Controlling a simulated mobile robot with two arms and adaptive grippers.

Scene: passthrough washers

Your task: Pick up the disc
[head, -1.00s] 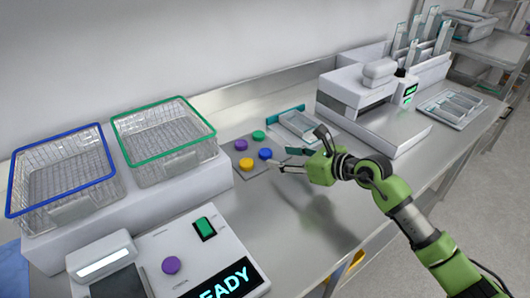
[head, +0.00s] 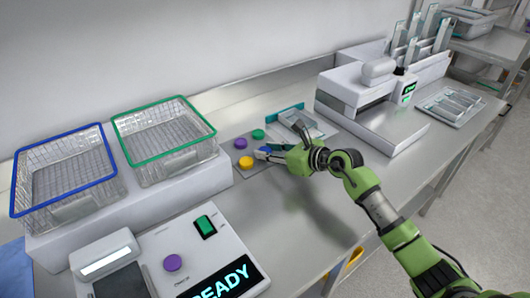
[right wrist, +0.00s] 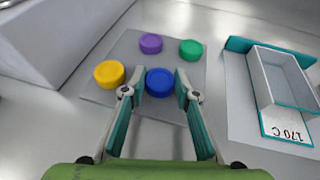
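Several coloured discs sit on a grey mat (right wrist: 196,100). The blue disc (right wrist: 159,82) lies between the two fingertips of my right gripper (right wrist: 159,90) in the right wrist view. The fingers are open on either side of it, with hardly any gap. In the head view the right gripper (head: 273,153) partly hides the blue disc. The yellow disc (right wrist: 109,74) is just left of the left finger. The purple disc (right wrist: 151,43) and green disc (right wrist: 191,49) are farther back. My left gripper is not in view.
An open box marked 170 C (right wrist: 283,85) stands right of the mat. Blue-rimmed (head: 62,168) and green-rimmed (head: 165,135) wire baskets stand at the left. In front is a panel reading READY (head: 225,280) with a purple knob. A white machine (head: 345,95) stands at right.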

